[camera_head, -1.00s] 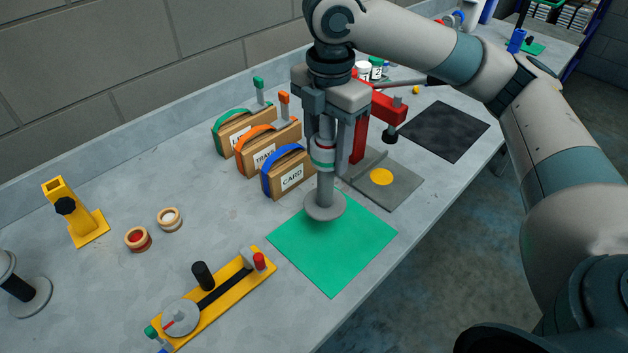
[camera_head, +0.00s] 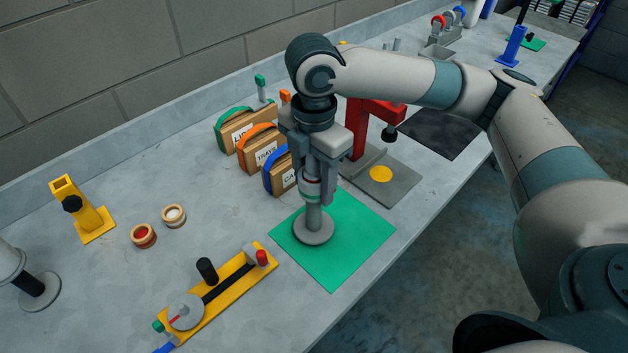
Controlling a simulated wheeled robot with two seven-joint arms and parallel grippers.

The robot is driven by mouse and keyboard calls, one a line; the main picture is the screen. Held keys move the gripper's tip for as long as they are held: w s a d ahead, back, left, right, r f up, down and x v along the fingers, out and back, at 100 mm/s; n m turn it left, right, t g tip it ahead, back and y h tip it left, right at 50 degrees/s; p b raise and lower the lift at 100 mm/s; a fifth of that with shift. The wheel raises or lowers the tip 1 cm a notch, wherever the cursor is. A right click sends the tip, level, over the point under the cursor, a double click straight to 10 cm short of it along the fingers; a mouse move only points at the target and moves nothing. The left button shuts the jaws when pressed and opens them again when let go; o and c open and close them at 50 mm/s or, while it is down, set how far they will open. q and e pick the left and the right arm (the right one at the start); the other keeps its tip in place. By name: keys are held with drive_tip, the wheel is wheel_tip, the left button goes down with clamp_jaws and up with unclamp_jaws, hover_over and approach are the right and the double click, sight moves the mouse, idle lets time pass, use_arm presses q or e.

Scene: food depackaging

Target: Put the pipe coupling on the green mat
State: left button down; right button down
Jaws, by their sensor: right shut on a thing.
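My right gripper (camera_head: 316,198) points down and is shut on the pipe coupling (camera_head: 312,216), a grey upright cylinder with a light band, a thin red ring and a round flange at its lower end. The fingers hide part of its upper end. The flange shows over the upper-left part of the green mat (camera_head: 345,255). I cannot tell whether it touches the mat.
Labelled wooden blocks with coloured handles (camera_head: 255,152) stand close behind the gripper. A red press on a grey base (camera_head: 398,185) is right of them. A yellow fixture (camera_head: 228,293) lies left of the mat. Two small rings (camera_head: 143,236) and a yellow stand (camera_head: 92,225) are further left.

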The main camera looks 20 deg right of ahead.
drive_tip(key=shift+f, duration=0.6)
drive_tip(key=c, duration=0.9)
unclamp_jaws()
